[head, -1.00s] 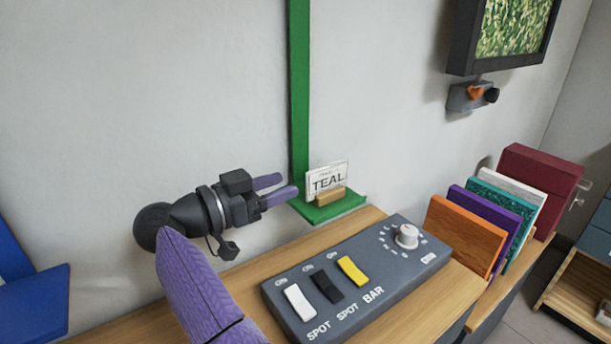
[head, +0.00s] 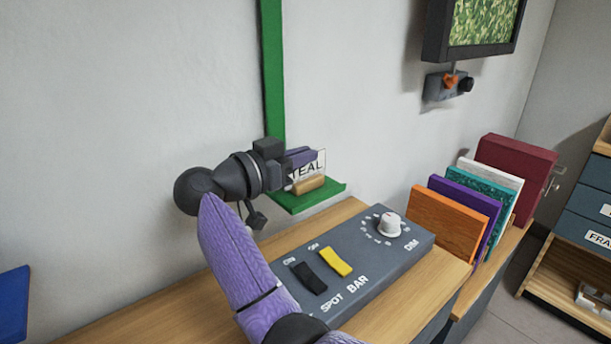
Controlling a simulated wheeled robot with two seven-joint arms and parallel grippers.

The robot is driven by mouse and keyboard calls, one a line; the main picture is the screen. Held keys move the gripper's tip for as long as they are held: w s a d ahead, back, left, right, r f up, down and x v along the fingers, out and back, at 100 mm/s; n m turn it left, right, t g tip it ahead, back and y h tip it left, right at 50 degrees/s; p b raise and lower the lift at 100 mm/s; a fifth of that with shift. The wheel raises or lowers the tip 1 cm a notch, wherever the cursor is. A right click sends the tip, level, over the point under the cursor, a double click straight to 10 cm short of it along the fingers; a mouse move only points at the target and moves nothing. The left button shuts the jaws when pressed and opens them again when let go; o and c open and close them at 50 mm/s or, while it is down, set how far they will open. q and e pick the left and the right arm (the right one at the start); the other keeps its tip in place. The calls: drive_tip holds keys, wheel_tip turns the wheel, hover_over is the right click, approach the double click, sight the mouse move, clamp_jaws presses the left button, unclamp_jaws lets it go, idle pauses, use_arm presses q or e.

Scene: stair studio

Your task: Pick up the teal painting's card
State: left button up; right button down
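The white card (head: 318,167) printed TEAL stands in a small wooden holder (head: 309,185) on a green wall shelf (head: 330,195).
A grey switch box (head: 400,262) with a dial (head: 389,224) lies on the wooden counter below. Upright panels, orange (head: 447,222), purple, teal (head: 485,190), white and dark red (head: 515,165), stand to the right. A green strip (head: 272,70) rises behind the gripper.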

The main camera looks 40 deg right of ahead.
use_arm(q)
drive_tip(key=shift+s, duration=0.35)
